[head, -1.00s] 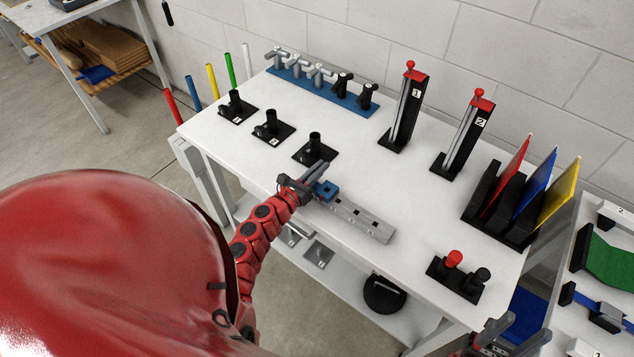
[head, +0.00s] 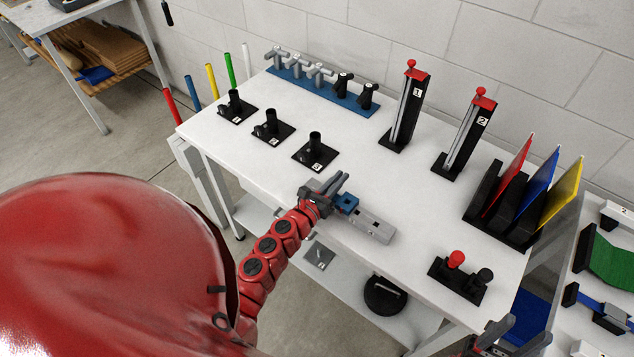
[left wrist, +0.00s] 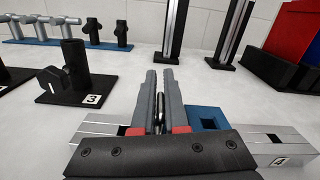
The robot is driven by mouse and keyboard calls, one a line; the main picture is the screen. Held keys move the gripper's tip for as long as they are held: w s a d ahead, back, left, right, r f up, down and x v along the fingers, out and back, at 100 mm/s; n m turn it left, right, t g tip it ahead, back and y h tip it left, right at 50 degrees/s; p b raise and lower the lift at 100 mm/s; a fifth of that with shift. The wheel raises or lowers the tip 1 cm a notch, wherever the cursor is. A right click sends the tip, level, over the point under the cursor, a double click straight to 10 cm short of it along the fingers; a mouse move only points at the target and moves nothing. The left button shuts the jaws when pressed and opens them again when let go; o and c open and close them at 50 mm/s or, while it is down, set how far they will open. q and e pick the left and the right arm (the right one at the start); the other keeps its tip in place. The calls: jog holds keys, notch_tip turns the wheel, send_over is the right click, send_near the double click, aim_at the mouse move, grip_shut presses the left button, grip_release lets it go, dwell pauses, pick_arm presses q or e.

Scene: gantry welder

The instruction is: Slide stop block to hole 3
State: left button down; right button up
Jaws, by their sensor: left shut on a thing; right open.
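The stop block is blue with a dark square hole and sits on a grey metal rail with holes. In the head view the block (head: 348,203) is right beside my left gripper (head: 340,181), and the rail (head: 378,230) runs on to the lower right. In the left wrist view my left gripper (left wrist: 162,78) is shut on a thin shiny upright part that seems to belong to the block. The blue block (left wrist: 208,119) shows just right of the fingers; the rail end (left wrist: 284,160) bears a 4. The gripper hides the rail's middle. My right gripper (head: 492,334) is open at the table's lower right.
Black stands (head: 315,152) with posts are behind the left gripper. A blue rack (head: 320,92) of grey and black fittings lies at the back. Two tall numbered towers (head: 408,108), a panel holder (head: 500,205) and a red-and-black button base (head: 456,281) stand to the right.

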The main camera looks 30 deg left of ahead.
pick_arm(q)
jog(key=shift+s+d, duration=0.1)
jog(key=shift+d, duration=1.6)
jog(key=shift+c, duration=2.4)
grip_release()
jog(key=shift+s+b, duration=0.15)
jog(key=shift+b, duration=0.15)
